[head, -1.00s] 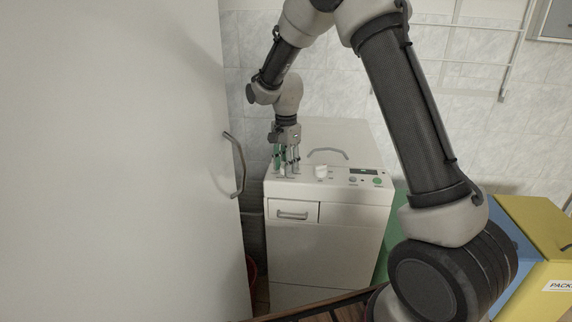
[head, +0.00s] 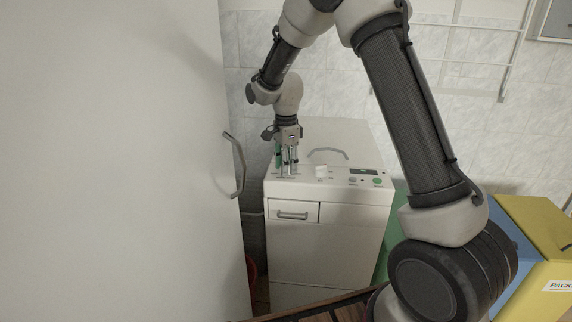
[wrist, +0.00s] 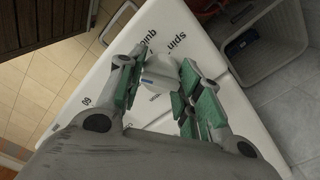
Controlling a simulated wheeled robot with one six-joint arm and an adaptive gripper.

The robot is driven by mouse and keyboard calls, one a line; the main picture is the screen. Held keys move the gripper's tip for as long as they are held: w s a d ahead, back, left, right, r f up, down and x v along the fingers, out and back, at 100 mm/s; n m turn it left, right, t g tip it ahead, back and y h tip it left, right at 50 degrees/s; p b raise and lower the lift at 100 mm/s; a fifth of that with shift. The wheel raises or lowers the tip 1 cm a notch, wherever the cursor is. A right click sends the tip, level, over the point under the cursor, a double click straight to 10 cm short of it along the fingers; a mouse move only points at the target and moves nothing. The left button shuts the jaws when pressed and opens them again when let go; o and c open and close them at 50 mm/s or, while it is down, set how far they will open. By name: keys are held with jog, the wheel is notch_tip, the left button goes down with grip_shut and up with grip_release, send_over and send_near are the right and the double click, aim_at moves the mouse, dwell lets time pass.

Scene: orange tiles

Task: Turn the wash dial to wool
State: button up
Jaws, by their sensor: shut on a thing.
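The white washing machine (head: 345,220) stands against the tiled wall, with its control panel along the top front edge. My gripper (head: 287,170) points down at the left end of that panel. In the wrist view my gripper (wrist: 158,88) has its green-padded fingers on either side of the pale wash dial (wrist: 158,68) and is shut on it. Printed words "spin" and "quick" and the number "60" show around the dial; another word is partly covered. The word wool does not show. In the head view the fingers hide the dial.
A white knob (head: 321,172), small buttons and a dark display (head: 364,171) lie to the right on the panel. A large white door with a handle (head: 237,165) stands close on the left. Blue and yellow bins (head: 535,225) stand at right.

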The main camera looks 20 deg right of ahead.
jog(key=o, duration=1)
jog(key=shift+o, duration=0.2)
jog(key=shift+r, duration=0.1)
notch_tip(320, 180, up, 12)
